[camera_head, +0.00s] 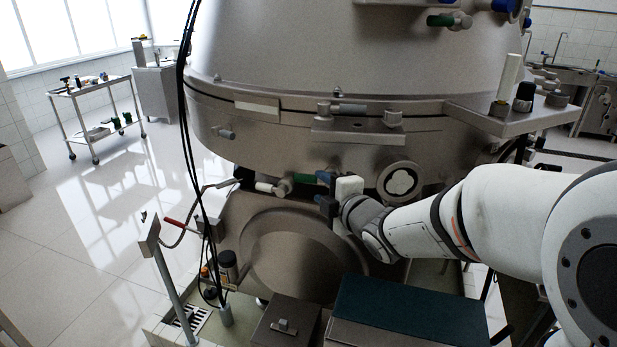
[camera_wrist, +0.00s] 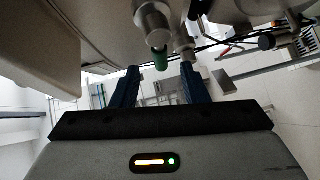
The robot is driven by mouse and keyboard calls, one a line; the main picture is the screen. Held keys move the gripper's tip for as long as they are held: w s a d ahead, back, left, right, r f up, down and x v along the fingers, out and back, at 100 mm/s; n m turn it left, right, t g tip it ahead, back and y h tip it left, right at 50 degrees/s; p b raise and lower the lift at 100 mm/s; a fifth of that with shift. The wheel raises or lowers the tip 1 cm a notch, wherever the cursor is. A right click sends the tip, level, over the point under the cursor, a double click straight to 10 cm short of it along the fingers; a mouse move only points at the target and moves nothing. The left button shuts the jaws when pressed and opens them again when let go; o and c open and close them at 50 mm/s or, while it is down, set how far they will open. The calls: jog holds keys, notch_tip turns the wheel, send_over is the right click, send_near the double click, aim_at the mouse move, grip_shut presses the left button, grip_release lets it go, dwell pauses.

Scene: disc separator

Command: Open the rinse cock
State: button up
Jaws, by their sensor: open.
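A small cock with a green handle (camera_head: 303,178) sits low on the front of the steel separator (camera_head: 290,75). Its metal body (camera_head: 284,187) is left of the handle. Which cock is the rinse cock is not marked legibly. My gripper (camera_head: 321,190) is open at the right end of this green handle. In the wrist view the green handle (camera_wrist: 160,60) shows between the tips of the two dark blue fingers of my gripper (camera_wrist: 160,70), with gaps on both sides. I cannot tell whether the fingers touch it.
Another green-handled cock (camera_head: 440,20) is high on the separator. Black cables (camera_head: 186,110) hang at left, near a post with a box (camera_head: 150,235). A dark green-topped box (camera_head: 405,312) stands below my arm.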

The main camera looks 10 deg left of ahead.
aim_at(313, 181)
jog(key=p+x, duration=0.2)
jog(key=x, duration=0.5)
jog(key=shift+w, duration=0.1)
grip_shut()
dwell(0.4)
